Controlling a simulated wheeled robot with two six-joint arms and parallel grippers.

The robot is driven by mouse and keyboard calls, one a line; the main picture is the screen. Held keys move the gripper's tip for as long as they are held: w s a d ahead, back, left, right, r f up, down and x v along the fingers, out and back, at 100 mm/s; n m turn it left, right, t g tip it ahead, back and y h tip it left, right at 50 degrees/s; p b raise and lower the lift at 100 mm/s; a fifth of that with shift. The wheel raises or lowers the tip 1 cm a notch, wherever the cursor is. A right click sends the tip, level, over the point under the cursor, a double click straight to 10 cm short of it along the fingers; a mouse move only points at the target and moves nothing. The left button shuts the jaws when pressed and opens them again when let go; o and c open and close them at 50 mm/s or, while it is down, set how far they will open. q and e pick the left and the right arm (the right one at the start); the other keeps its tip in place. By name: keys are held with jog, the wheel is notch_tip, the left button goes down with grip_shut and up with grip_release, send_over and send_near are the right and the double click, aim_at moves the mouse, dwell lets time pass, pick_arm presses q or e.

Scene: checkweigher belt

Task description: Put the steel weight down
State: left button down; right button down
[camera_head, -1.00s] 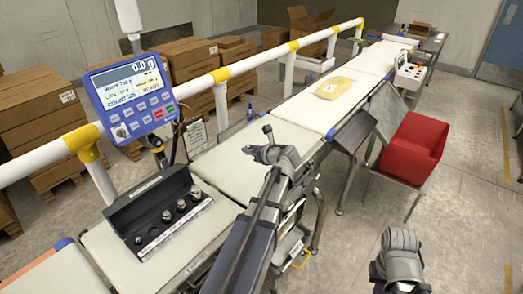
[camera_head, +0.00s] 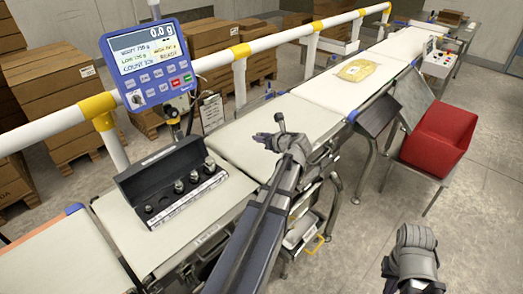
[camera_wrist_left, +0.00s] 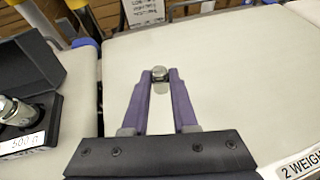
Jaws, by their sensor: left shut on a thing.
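My left gripper (camera_head: 266,141) is over the pale weighing belt (camera_head: 236,150). In the left wrist view its purple fingers (camera_wrist_left: 160,84) are shut on a small steel weight (camera_wrist_left: 159,74), held at the fingertips. The belt surface (camera_wrist_left: 225,75) lies behind and around the weight; I cannot tell whether the weight touches it. The weight is not clearly visible in the head view. The open black weight case (camera_head: 132,188) stands left of the gripper, with several steel weights (camera_head: 179,186) in its row of holes. My right gripper's fingers do not show.
The blue weighing display (camera_head: 150,62) reads 0.0 g and stands behind the case. A white and yellow rail (camera_head: 215,61) runs along the far side. A yellow packet (camera_head: 356,70) lies farther along the conveyor. A red bin (camera_head: 438,138) stands at the right.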

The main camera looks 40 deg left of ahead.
aim_at(261, 152)
pick_arm(q)
notch_tip(261, 152, down, 4)
jog(key=b, duration=0.3)
jog(key=shift+r+b, duration=0.2)
jog(key=shift+b, duration=0.1)
jog(key=shift+f, duration=0.15)
jog(key=c, duration=0.7)
grip_release()
